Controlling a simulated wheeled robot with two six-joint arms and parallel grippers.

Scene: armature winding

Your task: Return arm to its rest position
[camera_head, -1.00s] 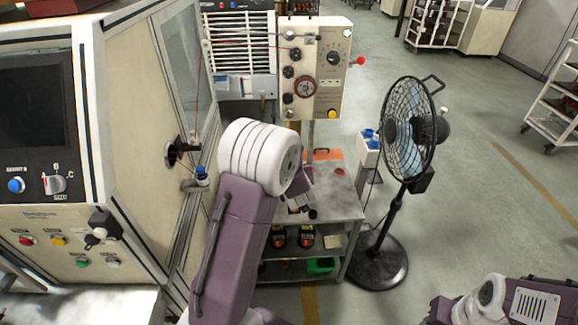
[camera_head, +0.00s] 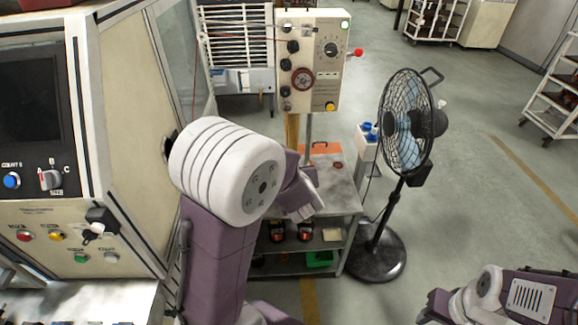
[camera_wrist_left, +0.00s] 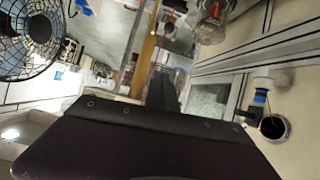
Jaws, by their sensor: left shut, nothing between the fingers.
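My left arm (camera_head: 225,235), purple with a large white ribbed joint, rises from the bottom centre of the head view. Its forearm points away from the camera, and the joint hides the gripper there. In the left wrist view the dark gripper body fills the bottom, and the narrow dark fingers of my left gripper (camera_wrist_left: 166,94) show beyond it, shut and empty. My right arm (camera_head: 500,300) shows only as a purple and white link at the lower right. Its gripper is out of view.
The winding machine (camera_head: 115,110) stands close on the left. A control box (camera_head: 313,65) on a post and a shelved metal cart (camera_head: 345,195) stand behind my left arm. A black floor fan (camera_head: 405,125) stands to the right. Open floor lies beyond the fan.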

